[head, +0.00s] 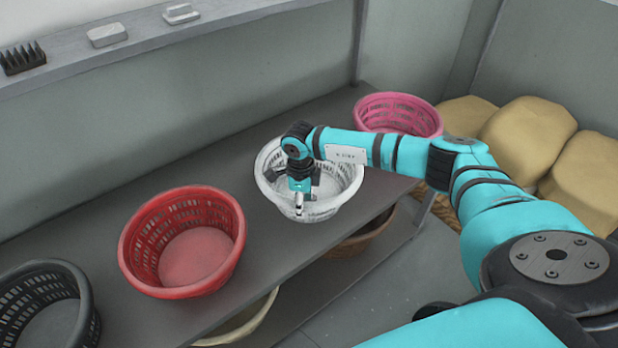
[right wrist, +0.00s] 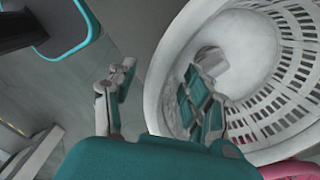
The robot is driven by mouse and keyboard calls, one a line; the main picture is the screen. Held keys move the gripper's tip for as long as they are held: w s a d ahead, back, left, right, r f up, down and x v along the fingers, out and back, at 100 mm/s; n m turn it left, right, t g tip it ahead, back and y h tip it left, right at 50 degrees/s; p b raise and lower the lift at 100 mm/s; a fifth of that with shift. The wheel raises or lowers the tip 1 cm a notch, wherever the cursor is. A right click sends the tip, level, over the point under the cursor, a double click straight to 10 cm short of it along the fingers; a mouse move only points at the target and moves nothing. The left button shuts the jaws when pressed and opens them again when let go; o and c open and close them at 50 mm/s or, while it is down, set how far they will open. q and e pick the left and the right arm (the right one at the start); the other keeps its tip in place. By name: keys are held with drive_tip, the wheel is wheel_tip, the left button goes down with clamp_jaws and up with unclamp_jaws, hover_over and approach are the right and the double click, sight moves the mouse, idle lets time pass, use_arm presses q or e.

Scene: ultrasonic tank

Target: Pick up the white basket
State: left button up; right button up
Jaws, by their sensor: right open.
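The white basket (head: 337,203) stands upright on the grey shelf, between the red and pink baskets. Its slotted wall and pale rim fill the right side of the right wrist view (right wrist: 290,75). My right gripper (head: 299,205) points down at the basket's near rim, and my arm hides part of the basket's inside. In the right wrist view my right gripper (right wrist: 162,92) is open, with one finger outside the basket and the other over its inside. The rim lies between the fingers; I cannot tell whether they touch it. My left gripper is not in view.
A red basket (head: 128,262) and a black basket (head: 88,318) stand to the left on the shelf (head: 262,258). A pink basket (head: 400,101) stands at the right end. More baskets sit below. Tan sacks (head: 527,137) lie at the right. A narrow ledge (head: 150,50) runs behind.

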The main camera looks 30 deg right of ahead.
drive_tip(key=shift+c, duration=0.4)
clamp_jaws()
drive_tip(key=shift+r, duration=0.2)
